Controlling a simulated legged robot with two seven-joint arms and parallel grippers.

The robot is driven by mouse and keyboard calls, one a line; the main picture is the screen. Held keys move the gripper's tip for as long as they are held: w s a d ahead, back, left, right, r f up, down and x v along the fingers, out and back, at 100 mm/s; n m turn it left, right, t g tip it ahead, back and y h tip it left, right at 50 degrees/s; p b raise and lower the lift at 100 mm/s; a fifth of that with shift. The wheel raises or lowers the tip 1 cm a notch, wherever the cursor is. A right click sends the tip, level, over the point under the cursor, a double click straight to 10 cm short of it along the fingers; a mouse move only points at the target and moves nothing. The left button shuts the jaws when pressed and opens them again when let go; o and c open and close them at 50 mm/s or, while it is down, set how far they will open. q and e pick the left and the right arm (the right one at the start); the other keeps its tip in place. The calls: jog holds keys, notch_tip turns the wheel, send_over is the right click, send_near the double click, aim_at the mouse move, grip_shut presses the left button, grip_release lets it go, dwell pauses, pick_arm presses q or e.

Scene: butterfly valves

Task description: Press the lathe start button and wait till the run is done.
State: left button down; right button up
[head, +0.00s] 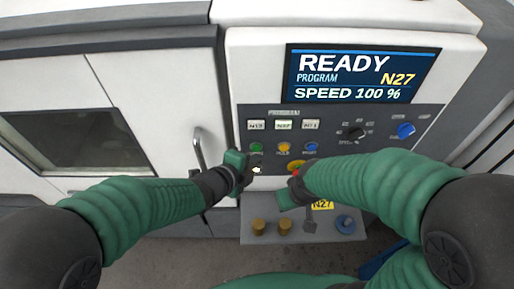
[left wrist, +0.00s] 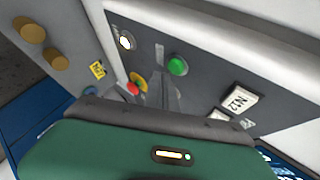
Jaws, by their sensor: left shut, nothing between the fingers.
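The lathe's control panel (head: 335,118) faces me, with a screen (head: 360,75) reading READY, PROGRAM N27, SPEED 100 %. The round green button (head: 256,147) is at the panel's left, beside the yellow hold button (head: 284,147) and a blue button (head: 310,147). In the left wrist view the green button (left wrist: 177,65) shows uncovered, just beyond my gripper. My left gripper (head: 240,163) is shut and empty, just left of and below the green button; no contact shows. My right gripper (head: 288,198) is below the red stop button; its fingers are unclear.
The red stop button (left wrist: 132,88) on its yellow base is close to both grippers. A white-lit round button (head: 256,170) sits below the green one. Program keys (head: 283,125), a speed dial (head: 355,133) and a blue knob (head: 405,130) are higher. A ledge (head: 262,240) with brass pieces is below.

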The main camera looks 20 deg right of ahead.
pick_arm(q)
jog(key=shift+a, duration=0.2)
pick_arm(e)
jog(key=shift+a, duration=0.3)
pick_arm(q)
jog(key=shift+d, duration=0.3)
pick_arm(e)
jog(key=shift+d, duration=0.3)
pick_arm(q)
jog(key=shift+w+a+r, duration=0.1)
jog(key=shift+w+a, duration=0.15)
jog(key=shift+w, duration=0.1)
pick_arm(e)
jog(key=shift+a+r, duration=0.1)
jog(key=shift+a, duration=0.05)
pick_arm(q)
jog(key=shift+w+d, duration=0.15)
